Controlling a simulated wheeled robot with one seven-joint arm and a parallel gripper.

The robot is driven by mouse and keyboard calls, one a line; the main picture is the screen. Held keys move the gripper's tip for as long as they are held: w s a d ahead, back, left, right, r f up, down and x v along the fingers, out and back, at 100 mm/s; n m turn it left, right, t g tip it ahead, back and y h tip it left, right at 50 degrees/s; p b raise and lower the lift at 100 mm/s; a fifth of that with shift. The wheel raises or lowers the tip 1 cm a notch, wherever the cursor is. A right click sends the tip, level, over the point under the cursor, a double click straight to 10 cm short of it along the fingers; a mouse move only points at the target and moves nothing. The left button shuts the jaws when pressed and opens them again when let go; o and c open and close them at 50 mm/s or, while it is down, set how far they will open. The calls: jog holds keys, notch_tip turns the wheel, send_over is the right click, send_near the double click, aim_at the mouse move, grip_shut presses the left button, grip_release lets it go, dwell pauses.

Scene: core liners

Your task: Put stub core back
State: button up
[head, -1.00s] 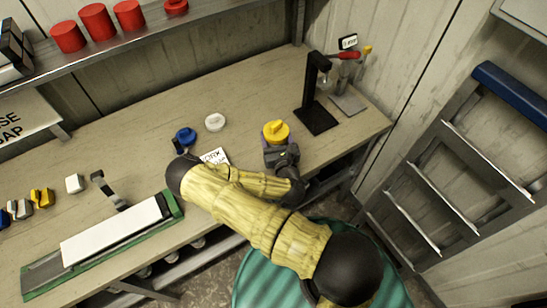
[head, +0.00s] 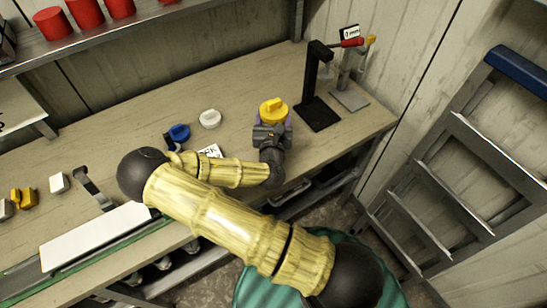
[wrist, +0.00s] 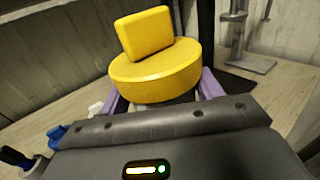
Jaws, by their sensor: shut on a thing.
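A yellow round piece with a block-shaped grip on top (head: 273,110) sits between the purple fingers of my gripper (head: 272,122). My gripper is shut on it, over the right part of the bench. In the wrist view the yellow piece (wrist: 155,70) is upright, with a purple finger on each side. What lies below its rim is mostly hidden, so I cannot tell whether a core is attached. A white round cap (head: 210,119) and a blue round cap (head: 179,133) lie on the bench to the left. No piece is clearly identifiable as the stub core.
A black press stand with a red handle (head: 318,90) stands close right of my gripper. A grey stand (head: 348,85) is behind it. A long white-topped tray (head: 95,237) lies at the front left. Red cylinders (head: 85,12) sit on the shelf. Bare bench (head: 120,135) lies at the left back.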

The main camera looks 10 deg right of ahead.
jog(key=shift+w, duration=0.1)
jog(key=shift+f, duration=0.45)
jog(key=shift+a+f+p, duration=0.1)
jog(key=shift+f+p, duration=0.5)
jog(key=shift+f, duration=2.05)
jog(key=shift+f+p, duration=0.45)
jog(key=shift+f, duration=1.45)
jog(key=shift+f, duration=0.1)
jog(key=o, duration=0.9)
jog(key=shift+o, duration=0.6)
